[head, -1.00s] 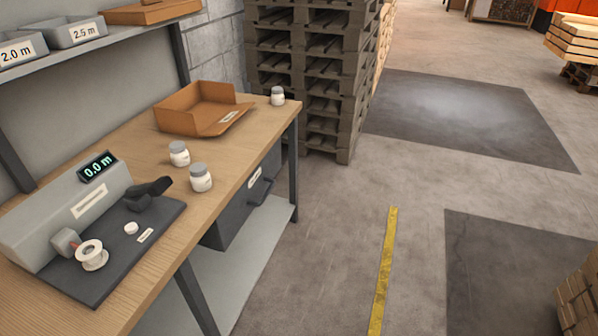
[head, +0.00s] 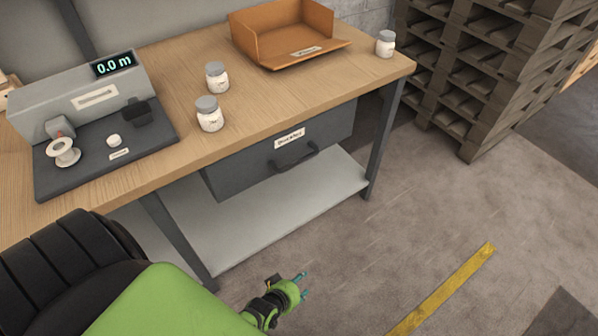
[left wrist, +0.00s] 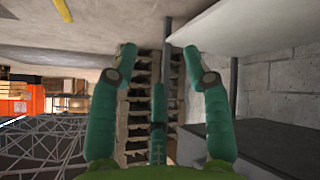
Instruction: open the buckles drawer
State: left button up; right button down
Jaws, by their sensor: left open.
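The buckles drawer (head: 250,164) is a dark grey drawer under the wooden workbench. It appears shut and has a white label (head: 290,139), too small to read surely, and a dark bar handle (head: 295,160). My left gripper (head: 302,284) is low in front of the bench, over the floor, below and apart from the handle. In the left wrist view its green fingers (left wrist: 158,65) are spread with nothing between them. The drawer is not clearly made out in that view. My right gripper is not in view.
The workbench (head: 345,82) carries a measuring device (head: 80,95), white jars (head: 210,115) and an orange-brown open box (head: 285,40). A grey lower shelf (head: 270,215) and bench leg (head: 385,140) lie near the drawer. Stacked pallets (head: 480,70) stand at right. Floor in front is clear.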

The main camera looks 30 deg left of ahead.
pick_arm(q)
jog(key=w+a+r+n+t+y+b, duration=0.1)
jog(key=w+a+r+n+t+b, duration=0.2)
jog(key=w, duration=0.7)
jog(key=n+t+y+b, duration=0.5)
jog(key=n+t+y, duration=0.15)
jog(key=n, duration=0.55)
send_near(300, 163)
jog(key=f+x, duration=0.1)
jog(key=x, duration=0.6)
jog(key=r+x, duration=0.1)
jog(key=x, duration=0.2)
jog(key=shift+s, duration=0.15)
jog(key=shift+w+a+r, duration=0.15)
jog(key=shift+w+a, duration=0.1)
jog(key=shift+w, duration=0.3)
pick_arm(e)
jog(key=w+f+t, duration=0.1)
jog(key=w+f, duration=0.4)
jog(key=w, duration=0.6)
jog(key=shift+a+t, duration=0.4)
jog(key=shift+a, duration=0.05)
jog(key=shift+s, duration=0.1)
pick_arm(q)
grip_shut()
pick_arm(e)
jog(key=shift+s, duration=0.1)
